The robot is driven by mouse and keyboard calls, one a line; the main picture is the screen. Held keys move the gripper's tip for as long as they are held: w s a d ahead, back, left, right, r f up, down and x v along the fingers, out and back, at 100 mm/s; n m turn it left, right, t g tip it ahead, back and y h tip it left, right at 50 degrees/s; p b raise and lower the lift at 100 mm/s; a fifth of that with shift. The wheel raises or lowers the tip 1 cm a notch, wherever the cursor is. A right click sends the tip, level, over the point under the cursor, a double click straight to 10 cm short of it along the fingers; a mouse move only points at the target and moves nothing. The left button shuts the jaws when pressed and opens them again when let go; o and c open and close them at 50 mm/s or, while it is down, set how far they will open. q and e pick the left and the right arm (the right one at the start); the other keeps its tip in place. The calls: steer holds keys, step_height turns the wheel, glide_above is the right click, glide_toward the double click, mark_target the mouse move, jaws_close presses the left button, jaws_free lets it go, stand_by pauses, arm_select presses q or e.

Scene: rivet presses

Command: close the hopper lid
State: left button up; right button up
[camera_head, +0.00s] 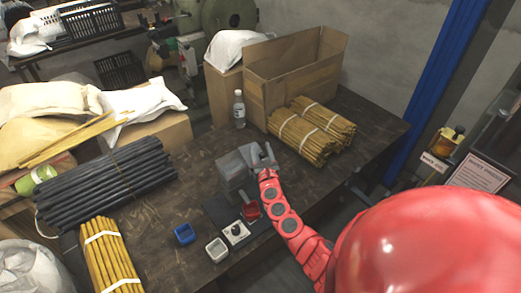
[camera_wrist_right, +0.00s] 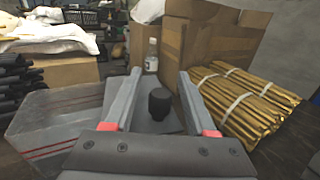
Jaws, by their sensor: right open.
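The hopper (camera_head: 232,172) is a grey, see-through box on the dark workbench; its side with red lines shows at the left of the wrist view (camera_wrist_right: 45,135). A grey lid plate (camera_wrist_right: 150,124) with a black knob (camera_wrist_right: 159,103) lies beside the box's open-looking part in the wrist view; its exact angle is hard to tell. My right gripper (camera_head: 264,156) is at the hopper's right side. In the wrist view its open fingers (camera_wrist_right: 157,100) stand on either side of the knob, with gaps visible. My left gripper is not in view.
A red scoop (camera_head: 251,211) and a press base with a dial (camera_head: 235,232) stand in front of the hopper. Blue (camera_head: 184,234) and white (camera_head: 216,250) cups are nearby.

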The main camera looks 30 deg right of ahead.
jaws_close()
stand_by(1.4)
